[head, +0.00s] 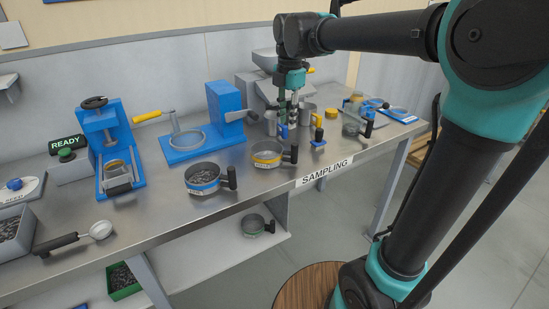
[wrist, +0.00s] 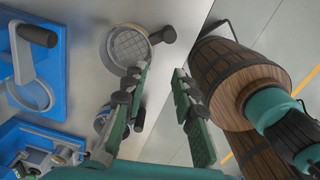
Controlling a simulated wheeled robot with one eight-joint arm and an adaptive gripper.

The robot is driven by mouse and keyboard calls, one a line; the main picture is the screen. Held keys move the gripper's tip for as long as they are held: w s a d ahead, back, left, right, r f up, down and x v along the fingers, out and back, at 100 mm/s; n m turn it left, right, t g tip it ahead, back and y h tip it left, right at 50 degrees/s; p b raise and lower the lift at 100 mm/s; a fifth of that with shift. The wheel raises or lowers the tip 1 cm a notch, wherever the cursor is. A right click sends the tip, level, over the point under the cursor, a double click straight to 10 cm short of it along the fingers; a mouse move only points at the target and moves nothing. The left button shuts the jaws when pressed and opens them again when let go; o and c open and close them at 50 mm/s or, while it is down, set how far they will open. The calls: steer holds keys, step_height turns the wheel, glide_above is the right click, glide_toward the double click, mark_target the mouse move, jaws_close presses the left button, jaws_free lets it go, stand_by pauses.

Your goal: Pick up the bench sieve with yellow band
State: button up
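The bench sieve with yellow band (head: 267,156) stands upright on the steel bench near its front edge, its black handle to the right. In the wrist view the sieve (wrist: 127,46) shows from above with bare mesh, near the left fingertip. My gripper (head: 293,124) points down over the bench, to the right of and behind the sieve in the head view. In the wrist view my gripper (wrist: 157,76) has its fingers wide apart with nothing between them. I cannot tell its exact height above the bench.
A blue-banded sieve (head: 203,179) with dark grains stands left of the yellow one. A blue stand (head: 190,152) with a ring is behind. Metal cups (head: 309,115) and small tools crowd the right. A green-banded sieve (head: 253,225) is on the lower shelf.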

step_height(320, 180, up, 2)
steer(key=a+n, duration=0.2)
steer(key=n, duration=0.1)
glide_toward(280, 156)
step_height(280, 156, down, 10)
steer(key=shift+w+a, duration=0.15)
stand_by(0.3)
jaws_close()
